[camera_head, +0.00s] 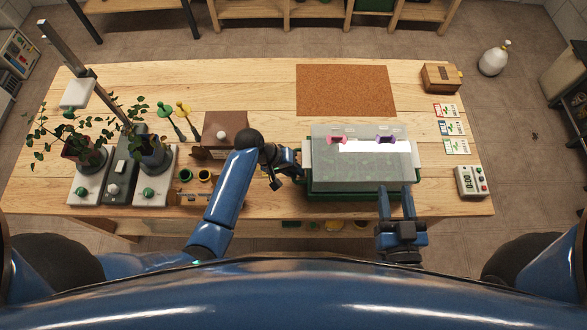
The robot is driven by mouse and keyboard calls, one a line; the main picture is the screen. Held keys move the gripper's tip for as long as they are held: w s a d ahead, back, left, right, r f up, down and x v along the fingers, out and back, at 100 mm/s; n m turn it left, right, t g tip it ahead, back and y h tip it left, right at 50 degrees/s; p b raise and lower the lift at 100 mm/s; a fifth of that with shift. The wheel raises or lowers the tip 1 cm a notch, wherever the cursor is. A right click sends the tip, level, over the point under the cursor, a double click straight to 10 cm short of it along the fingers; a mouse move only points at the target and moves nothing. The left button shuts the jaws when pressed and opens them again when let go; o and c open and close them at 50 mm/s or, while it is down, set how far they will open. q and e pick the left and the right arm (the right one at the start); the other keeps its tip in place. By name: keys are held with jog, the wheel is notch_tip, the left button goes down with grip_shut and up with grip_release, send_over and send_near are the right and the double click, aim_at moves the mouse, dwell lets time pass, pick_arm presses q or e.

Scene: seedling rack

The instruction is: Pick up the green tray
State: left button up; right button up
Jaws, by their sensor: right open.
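The green tray (349,195) sits at the table's front edge, right of centre. A clear cover (345,175) with a pink knob and a purple knob lies over it and hides most of its inside. My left gripper (291,172) is at the tray's left end, close to its rim; its fingers are too dark and small to tell whether they touch it or are closed. My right gripper (396,199) is open, with its fingers pointing at the tray's front right part. I cannot tell whether they touch it.
Potted plants (153,157) on a stand are at the left. A brown box (224,132) stands left of the tray. A cork mat (346,90) lies behind it. Seed packets (451,128) and a timer device (471,181) are to the right. Bare table lies between.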

pick_arm(q)
grip_shut()
dwell(1.1)
jog(key=shift+s, duration=0.15)
